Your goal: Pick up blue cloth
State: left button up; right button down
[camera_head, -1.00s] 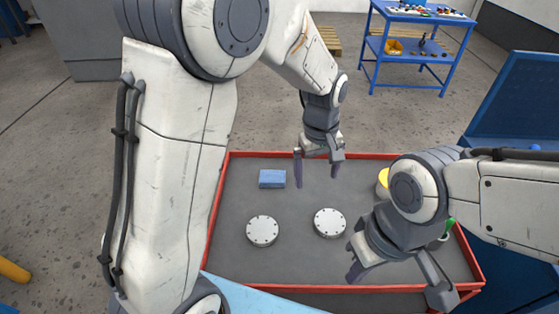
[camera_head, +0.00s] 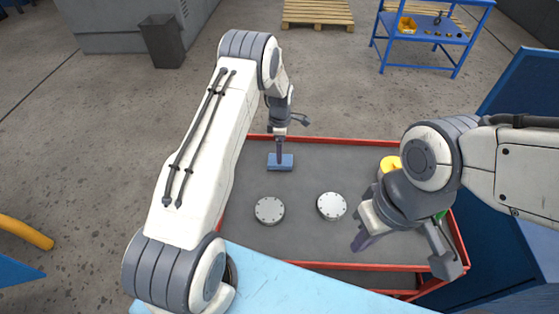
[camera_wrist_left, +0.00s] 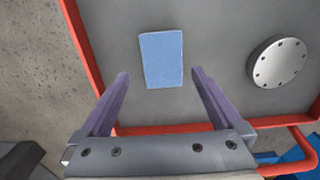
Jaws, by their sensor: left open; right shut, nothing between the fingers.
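The blue cloth (camera_head: 287,165) lies as a small flat folded block on the grey top of the red-edged cart, near its far edge. It also shows in the left wrist view (camera_wrist_left: 162,50), lying ahead of and between the fingertips. My left gripper (camera_head: 279,152) points down above the cloth and overlaps it in the head view. In the left wrist view it (camera_wrist_left: 160,74) is open, with purple fingers apart and nothing held. My right gripper (camera_head: 361,240) is shut and empty over the cart's right front part.
Two round grey-white valve discs (camera_head: 270,210) (camera_head: 331,206) lie on the cart (camera_head: 300,240) in front of the cloth. A yellow object (camera_head: 389,164) stands at the right, partly hidden by my right arm. A light blue surface (camera_head: 290,285) is at the front.

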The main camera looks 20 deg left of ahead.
aim_at(287, 164)
pick_arm(q)
jog(key=shift+s+f+p, duration=0.1)
jog(key=shift+f+p, duration=0.25)
notch_tip(287, 164, down, 3)
jog(key=shift+s+f+p, duration=0.15)
jog(key=shift+f+p, duration=0.05)
jog(key=shift+p, duration=0.65)
jog(key=shift+f, duration=0.5)
jog(key=c, duration=1.2)
